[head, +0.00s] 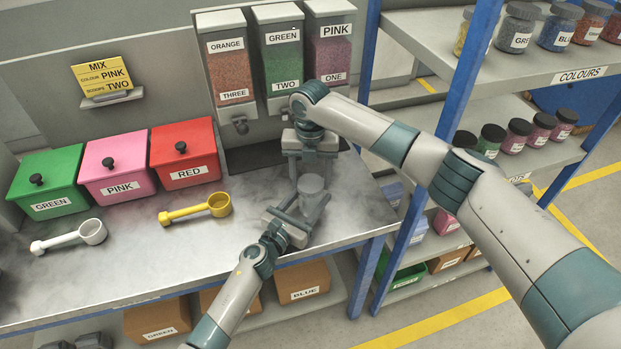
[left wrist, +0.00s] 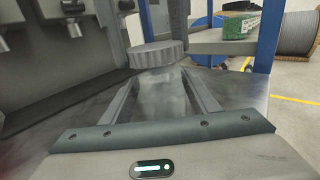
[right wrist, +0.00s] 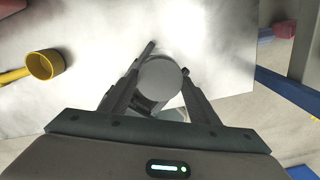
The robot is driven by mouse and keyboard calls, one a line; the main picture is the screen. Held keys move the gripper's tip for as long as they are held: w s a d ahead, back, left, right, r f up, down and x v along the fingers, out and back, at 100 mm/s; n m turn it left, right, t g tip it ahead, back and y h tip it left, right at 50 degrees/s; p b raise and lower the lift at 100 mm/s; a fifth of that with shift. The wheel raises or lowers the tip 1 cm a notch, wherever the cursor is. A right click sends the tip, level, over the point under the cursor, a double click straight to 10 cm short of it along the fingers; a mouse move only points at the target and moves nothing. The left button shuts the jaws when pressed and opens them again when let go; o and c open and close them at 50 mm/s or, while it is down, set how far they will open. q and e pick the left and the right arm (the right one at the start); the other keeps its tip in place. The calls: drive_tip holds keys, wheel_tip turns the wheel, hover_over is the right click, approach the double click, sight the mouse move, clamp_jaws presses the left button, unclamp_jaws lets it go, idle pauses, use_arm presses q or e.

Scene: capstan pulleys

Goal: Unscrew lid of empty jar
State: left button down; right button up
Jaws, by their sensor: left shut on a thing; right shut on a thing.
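The jar (head: 309,203) stands upright on the grey bench, its clear body looking empty, with a round grey lid (head: 311,184) on top. My left gripper (head: 305,212) reaches in low from the front, shut on the jar body (left wrist: 158,95). In the left wrist view the ribbed lid (left wrist: 157,55) sits above its fingers. My right gripper (head: 311,172) comes down from above, shut on the lid. The right wrist view shows the lid's flat top (right wrist: 160,77) between its fingers. Whether the lid has turned cannot be told.
Green (head: 46,184), pink (head: 112,166) and red (head: 183,152) bins stand at the left. White (head: 70,236) and yellow (head: 196,208) scoops lie in front. Dispensers (head: 278,55) hang behind. A blue-framed shelf (head: 456,100) with jars stands right. A yellow sign (head: 102,76) reads pink, two.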

sight(311, 183)
drive_tip(key=shift+r, duration=0.25)
idle(0.7)
drive_tip(key=shift+r, duration=0.7)
drive_tip(key=shift+r, duration=0.3)
drive_tip(key=shift+r, duration=1.9)
use_arm(q)
drive_tip(key=c, duration=0.6)
unclamp_jaws()
drive_tip(key=b+v, duration=0.1)
drive_tip(key=v, duration=1.1)
use_arm(e)
drive_tip(key=shift+f, duration=0.6)
